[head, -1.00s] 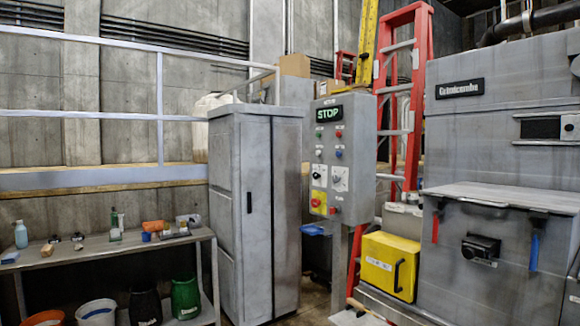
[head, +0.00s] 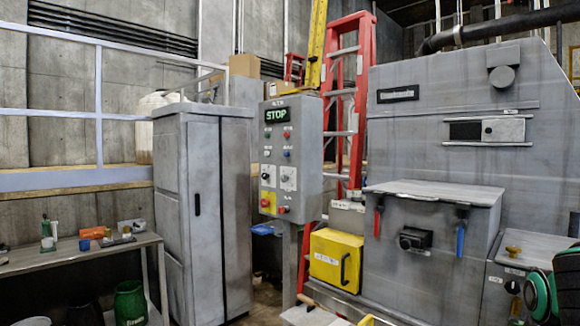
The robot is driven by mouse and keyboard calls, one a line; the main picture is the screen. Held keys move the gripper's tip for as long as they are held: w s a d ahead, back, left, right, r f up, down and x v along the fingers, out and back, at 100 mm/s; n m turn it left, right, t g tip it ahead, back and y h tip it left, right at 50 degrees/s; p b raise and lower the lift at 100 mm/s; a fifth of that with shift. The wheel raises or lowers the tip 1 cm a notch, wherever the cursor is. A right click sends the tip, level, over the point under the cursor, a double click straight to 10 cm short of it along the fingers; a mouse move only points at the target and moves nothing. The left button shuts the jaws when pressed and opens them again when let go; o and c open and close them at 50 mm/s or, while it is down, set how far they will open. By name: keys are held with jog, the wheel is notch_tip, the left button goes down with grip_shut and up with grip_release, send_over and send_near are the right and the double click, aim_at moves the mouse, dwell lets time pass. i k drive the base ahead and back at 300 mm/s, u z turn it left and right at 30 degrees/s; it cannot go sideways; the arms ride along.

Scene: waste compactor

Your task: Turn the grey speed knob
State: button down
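The grey control panel (head: 295,150) stands on a post in the middle of the head view, with a lit STOP display (head: 277,115) at its top. Two white plates sit below its rows of small buttons. The right plate carries what looks like the grey speed knob (head: 288,178), too small to read its setting. The left plate carries a dark knob (head: 266,175). Below are a red button on a yellow plate (head: 267,202) and another red control (head: 283,210). My gripper is not in view.
A grey cabinet (head: 202,215) stands left of the panel. A yellow box (head: 336,260) and the large grey compactor (head: 420,150), with red and blue handles, stand to the right. A red ladder (head: 357,140) is behind the panel. A workbench (head: 75,255) holds small items at the left.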

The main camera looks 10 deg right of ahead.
aim_at(285, 179)
jog(key=k, duration=0.6)
jog(key=u, duration=0.4)
jog(key=i, duration=0.55)
jog(key=u, duration=0.7)
jog(key=i, duration=1.15)
jog(key=z, duration=0.4)
jog(key=i, duration=1.2)
jog(key=z, duration=0.75)
